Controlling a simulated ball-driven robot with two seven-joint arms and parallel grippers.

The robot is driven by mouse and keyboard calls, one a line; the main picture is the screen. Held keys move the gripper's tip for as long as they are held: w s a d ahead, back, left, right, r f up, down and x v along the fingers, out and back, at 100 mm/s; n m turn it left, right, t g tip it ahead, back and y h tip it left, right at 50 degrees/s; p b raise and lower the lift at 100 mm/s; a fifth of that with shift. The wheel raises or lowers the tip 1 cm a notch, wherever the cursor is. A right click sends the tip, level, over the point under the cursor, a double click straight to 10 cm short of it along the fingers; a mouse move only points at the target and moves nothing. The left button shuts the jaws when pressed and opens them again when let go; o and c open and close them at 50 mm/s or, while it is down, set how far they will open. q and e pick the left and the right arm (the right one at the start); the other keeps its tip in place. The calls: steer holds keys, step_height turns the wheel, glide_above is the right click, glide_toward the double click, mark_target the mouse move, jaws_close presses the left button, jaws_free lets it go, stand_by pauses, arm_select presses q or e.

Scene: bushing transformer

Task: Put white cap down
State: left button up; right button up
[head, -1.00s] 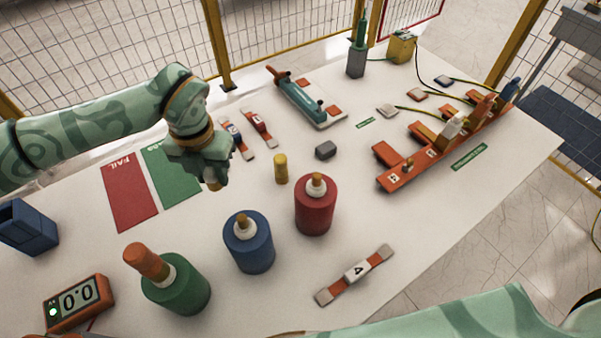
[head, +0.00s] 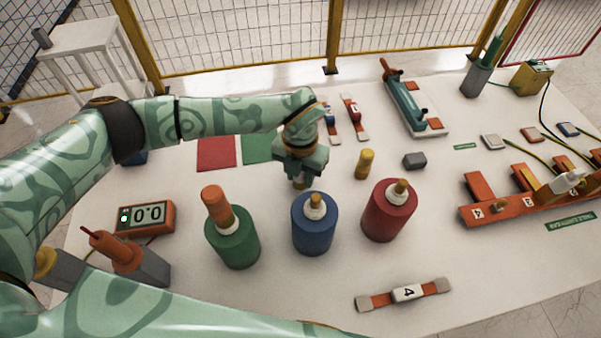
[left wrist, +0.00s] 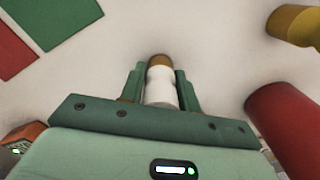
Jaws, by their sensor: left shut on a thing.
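My left gripper (head: 300,184) is shut on the white cap and points down behind the blue bushing (head: 313,228). In the left wrist view the white cap (left wrist: 160,84) sits between the two green fingers, with a brown end pointing away from the gripper. In the head view the cap is mostly hidden by the gripper, with a small brownish part below the fingers. I cannot tell whether it touches the table (head: 285,290). My right gripper is not in view.
A green bushing (head: 233,240) with an orange cap (head: 215,203) stands left of the blue one, a red bushing (head: 388,212) right. Red (head: 216,153) and green (head: 257,148) mats lie behind left.

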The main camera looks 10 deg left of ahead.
arm_select(q)
steer(key=o, duration=1)
steer(key=shift+f, duration=0.1)
step_height(320, 180, up, 12)
steer(key=shift+r+p, duration=0.2)
steer(key=shift+p, duration=0.4)
